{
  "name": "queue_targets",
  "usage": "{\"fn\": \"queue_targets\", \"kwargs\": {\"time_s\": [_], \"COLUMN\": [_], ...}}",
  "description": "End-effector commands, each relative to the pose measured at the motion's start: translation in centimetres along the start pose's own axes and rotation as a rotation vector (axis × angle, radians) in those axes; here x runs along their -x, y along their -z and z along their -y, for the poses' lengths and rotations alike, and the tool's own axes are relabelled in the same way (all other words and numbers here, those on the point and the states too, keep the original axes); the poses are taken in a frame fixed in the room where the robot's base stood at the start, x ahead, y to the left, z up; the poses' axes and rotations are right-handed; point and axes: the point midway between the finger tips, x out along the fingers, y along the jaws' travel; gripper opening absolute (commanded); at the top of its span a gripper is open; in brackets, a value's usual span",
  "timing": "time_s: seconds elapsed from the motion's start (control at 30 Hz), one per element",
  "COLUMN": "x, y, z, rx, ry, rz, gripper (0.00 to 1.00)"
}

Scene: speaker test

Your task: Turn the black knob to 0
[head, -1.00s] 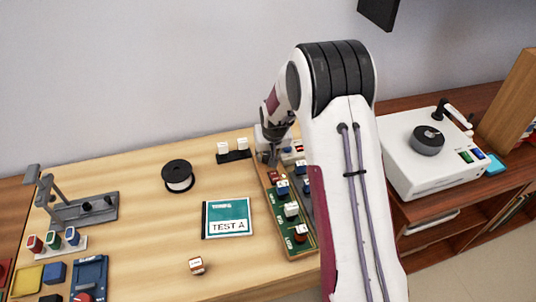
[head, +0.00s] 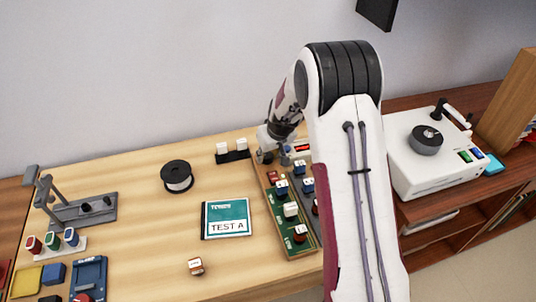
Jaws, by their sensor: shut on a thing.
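My gripper (head: 274,154) is low over the far end of the green and tan control board (head: 296,247), pointing down. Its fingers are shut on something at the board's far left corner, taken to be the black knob. The knob itself is hidden by the fingers and wrist, so its setting cannot be read. A red display (head: 302,147) shows just right of the gripper. Several small labelled blocks in blue (head: 281,187), white (head: 290,209) and red sit along the board. My arm covers part of its right side.
A teal "TEST A" case (head: 226,219), a black spool (head: 177,176) and a small labelled block (head: 196,266) lie on the table left of the board. A black holder with white blocks (head: 233,152) is close left of my gripper. A white turntable device (head: 405,172) stands right.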

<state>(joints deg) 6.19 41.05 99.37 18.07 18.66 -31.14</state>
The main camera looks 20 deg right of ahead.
Motion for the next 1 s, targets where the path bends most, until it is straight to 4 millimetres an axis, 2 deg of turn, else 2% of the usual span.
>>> {"fn": "queue_targets", "kwargs": {"time_s": [0.33,0.37,0.4,0.43,0.77,1.0], "x": [0.04,0.04,0.04,0.04,0.05,0.78], "y": [0.11,0.11,0.11,0.1,0.01,0.05], "z": [-0.02,-0.02,-0.02,-0.02,-0.04,-0.04], "rx": [0.001,0.001,0.001,0.001,0.0,0.0], "ry": [0.0,-0.001,-0.001,0.0,0.0,0.0], "rz": [-0.003,-0.003,-0.003,-0.002,0.0,-0.001], "gripper": [0.08,0.32,0.42,0.46,0.46,0.46]}}
